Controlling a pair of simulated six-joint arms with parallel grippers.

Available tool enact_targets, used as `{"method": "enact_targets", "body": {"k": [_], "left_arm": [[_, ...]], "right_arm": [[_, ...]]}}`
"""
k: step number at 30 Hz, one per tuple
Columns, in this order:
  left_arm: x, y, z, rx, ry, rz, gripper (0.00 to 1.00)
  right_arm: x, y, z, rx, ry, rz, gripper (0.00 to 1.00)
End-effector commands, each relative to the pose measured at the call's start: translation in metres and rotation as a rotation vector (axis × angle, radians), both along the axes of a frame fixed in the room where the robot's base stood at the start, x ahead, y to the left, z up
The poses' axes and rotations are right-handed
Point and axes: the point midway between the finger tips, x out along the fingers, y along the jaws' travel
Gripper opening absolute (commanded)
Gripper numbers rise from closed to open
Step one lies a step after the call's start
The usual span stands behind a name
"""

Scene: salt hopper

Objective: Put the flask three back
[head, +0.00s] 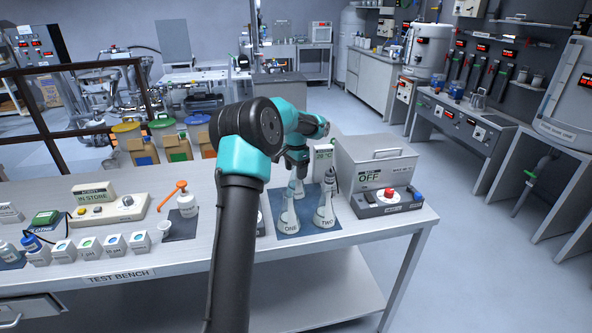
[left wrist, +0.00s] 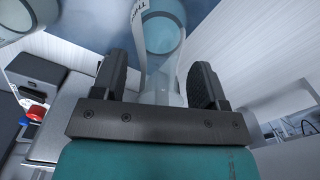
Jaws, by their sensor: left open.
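Flasks ONE (head: 289,217) and TWO (head: 325,212) stand upright on a dark blue mat (head: 293,232). Another flask (head: 299,189) stands behind them, directly below my left gripper (head: 296,170); its label is hidden in the head view. In the left wrist view, a clear flask (left wrist: 163,75) lies between the two open fingers, its lettering too small and turned to read surely. I cannot tell whether the fingers touch it. Part of another flask (left wrist: 22,14) shows at the upper left. My right gripper is not in view.
A grey box unit (head: 375,165) reading OFF, with a red knob (head: 390,193), stands right of the mat. A white labelled box (head: 323,157) stands behind the flasks. My left arm crosses the bench middle.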

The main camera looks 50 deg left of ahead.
Motion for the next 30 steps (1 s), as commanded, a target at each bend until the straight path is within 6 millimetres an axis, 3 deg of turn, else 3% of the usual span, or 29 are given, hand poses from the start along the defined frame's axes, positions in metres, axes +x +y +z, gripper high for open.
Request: {"method": "enact_targets", "body": {"k": [10,24,30], "left_arm": [[0.001,0.000,0.017,0.002,-0.003,0.000,0.67],[0.000,0.000,0.100,0.001,-0.004,0.001,0.67],[0.000,0.000,0.120,0.000,-0.001,0.000,0.67]], "right_arm": [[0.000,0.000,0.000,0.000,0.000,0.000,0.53],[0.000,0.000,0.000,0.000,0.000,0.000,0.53],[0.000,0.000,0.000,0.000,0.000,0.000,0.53]]}}
